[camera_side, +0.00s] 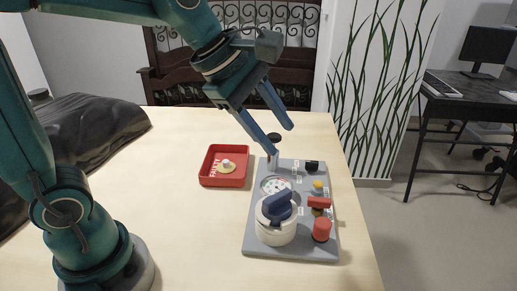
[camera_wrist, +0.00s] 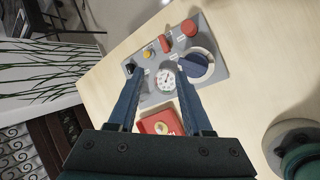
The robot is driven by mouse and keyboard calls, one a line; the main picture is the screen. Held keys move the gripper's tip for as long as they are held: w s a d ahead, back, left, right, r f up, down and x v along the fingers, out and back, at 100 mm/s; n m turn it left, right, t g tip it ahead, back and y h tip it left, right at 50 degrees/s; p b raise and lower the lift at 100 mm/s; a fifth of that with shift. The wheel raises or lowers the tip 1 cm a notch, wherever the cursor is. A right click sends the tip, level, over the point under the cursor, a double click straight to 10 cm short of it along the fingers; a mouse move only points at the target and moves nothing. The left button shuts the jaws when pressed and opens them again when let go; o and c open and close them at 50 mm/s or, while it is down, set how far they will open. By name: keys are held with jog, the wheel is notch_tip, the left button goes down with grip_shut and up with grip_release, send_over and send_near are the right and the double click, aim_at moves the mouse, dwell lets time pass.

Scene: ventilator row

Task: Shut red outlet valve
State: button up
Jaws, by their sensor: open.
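A red bar-shaped handle (camera_side: 319,203), likely the outlet valve, sits on a brass-coloured fitting at the right side of the grey panel (camera_side: 258,248). It lies roughly left to right in the side view and also shows in the wrist view (camera_wrist: 165,43). A red cylindrical cap (camera_side: 321,230) stands in front of it. My gripper (camera_side: 282,140) is open and empty, above the far end of the panel and apart from the red handle. In the wrist view my gripper's two fingers (camera_wrist: 158,72) are spread, with the panel beyond them.
A white round housing with a blue handle (camera_side: 277,207) stands at the panel's front left, beside a round gauge (camera_side: 275,185). A yellow knob (camera_side: 318,186) and a black knob (camera_side: 311,167) line the right side. A red tray (camera_side: 224,183) lies left; table is clear around it.

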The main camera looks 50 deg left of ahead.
jog(key=w+d+f+n+g, duration=0.1)
jog(key=w+d+f+n, duration=0.1)
jog(key=w+f+n, duration=0.35)
jog(key=n+g+h, duration=0.1)
jog(key=g, duration=0.1)
send_over(318, 199)
jog(key=s+a, duration=0.1)
jog(key=a, duration=0.1)
notch_tip(318, 199, down, 6)
jog(key=shift+s+d+f, duration=0.1)
jog(key=shift+s+f, duration=0.15)
jog(key=shift+f, duration=0.05)
jog(key=shift+x, duration=2.45)
jog(key=shift+c, duration=0.3)
grip_shut()
